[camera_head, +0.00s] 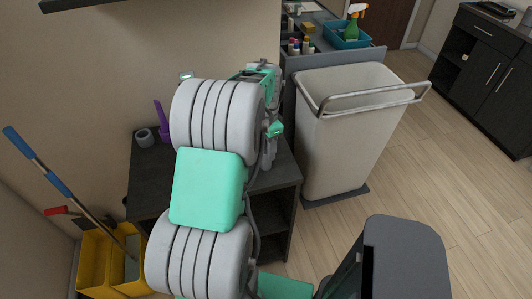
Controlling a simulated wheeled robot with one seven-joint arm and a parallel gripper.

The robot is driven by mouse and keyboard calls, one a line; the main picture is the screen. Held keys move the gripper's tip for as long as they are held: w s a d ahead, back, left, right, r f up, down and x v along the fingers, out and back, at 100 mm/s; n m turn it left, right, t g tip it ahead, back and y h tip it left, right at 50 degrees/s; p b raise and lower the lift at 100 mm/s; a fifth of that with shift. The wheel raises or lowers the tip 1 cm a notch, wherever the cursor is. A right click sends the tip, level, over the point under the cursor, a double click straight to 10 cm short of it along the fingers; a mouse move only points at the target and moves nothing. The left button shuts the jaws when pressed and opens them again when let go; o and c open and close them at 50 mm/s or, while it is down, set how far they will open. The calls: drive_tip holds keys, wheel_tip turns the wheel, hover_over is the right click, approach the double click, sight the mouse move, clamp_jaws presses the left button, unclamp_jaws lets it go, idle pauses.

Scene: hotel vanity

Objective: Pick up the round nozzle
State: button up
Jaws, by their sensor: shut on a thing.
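A short grey ring-shaped piece (145,138), which looks like a round nozzle, lies on the left of the dark cabinet top (150,163). A slim purple piece (161,121) stands upright just right of it. My arm's large white and green links cover the middle of the view and hide much of the cabinet top. Small green and grey parts of my arm show past the links near the cabinet's back right. I cannot make out my gripper's fingers or anything between them.
A cream bin (352,135) with a metal handle stands right of the cabinet. Behind it a cart holds bottles and a blue tray (346,40) with a green spray bottle (353,22). A yellow mop bucket (95,262) is at lower left. Floor is clear at right.

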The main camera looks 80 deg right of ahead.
drive_tip(key=c, duration=0.3)
drive_tip(key=shift+r, duration=0.15)
drive_tip(key=shift+c, duration=0.3)
